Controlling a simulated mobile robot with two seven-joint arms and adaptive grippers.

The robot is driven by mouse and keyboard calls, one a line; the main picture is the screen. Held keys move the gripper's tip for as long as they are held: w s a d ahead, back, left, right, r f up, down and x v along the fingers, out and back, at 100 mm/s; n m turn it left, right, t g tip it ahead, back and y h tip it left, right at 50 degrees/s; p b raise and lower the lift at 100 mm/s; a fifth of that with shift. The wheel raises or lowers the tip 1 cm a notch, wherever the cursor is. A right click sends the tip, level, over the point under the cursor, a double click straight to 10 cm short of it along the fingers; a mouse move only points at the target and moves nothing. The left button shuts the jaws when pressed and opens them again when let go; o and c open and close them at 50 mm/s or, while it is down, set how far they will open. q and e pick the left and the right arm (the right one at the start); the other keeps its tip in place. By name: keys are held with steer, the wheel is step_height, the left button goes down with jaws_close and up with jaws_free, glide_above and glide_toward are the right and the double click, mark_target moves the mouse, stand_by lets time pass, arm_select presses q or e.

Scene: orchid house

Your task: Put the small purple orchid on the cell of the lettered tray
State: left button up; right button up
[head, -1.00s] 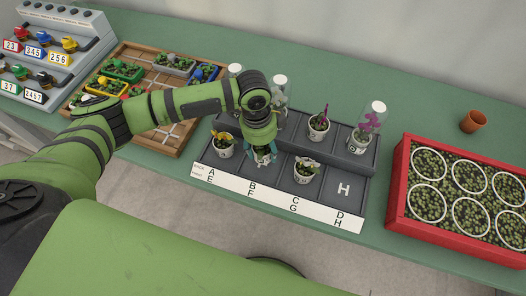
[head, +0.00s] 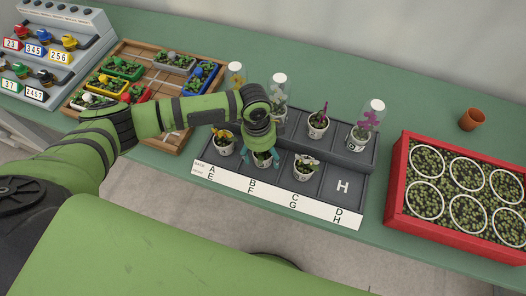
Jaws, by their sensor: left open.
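The lettered tray (head: 327,213) is dark grey with two stepped rows of cells and a white label strip along its front. A small purple orchid (head: 318,122) stands upright in a white pot in the back row, uncovered. A larger purple orchid (head: 362,131) under a clear cover stands to its right. My left gripper (head: 262,159) points down over a white pot in the front row. Its fingers are open at either side of that pot, and its hand hides the plant there. Whether they touch it, I cannot tell. My right gripper is out of view.
A yellow-flowered pot (head: 223,143) and a white-flowered pot (head: 304,170) flank my left gripper. Clear covers (head: 279,85) rise behind it. A red crate (head: 397,187) stands right, a wooden tray (head: 160,73) left. The bench behind is mostly clear.

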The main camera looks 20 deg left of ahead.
arm_select(q)
steer(key=r, duration=0.4)
steer(key=r+b, duration=0.1)
steer(key=r, duration=0.3)
steer(key=a+r+b, duration=0.1)
steer(key=r, duration=0.3)
steer(key=shift+a+r, duration=0.1)
steer(key=shift+r, duration=0.05)
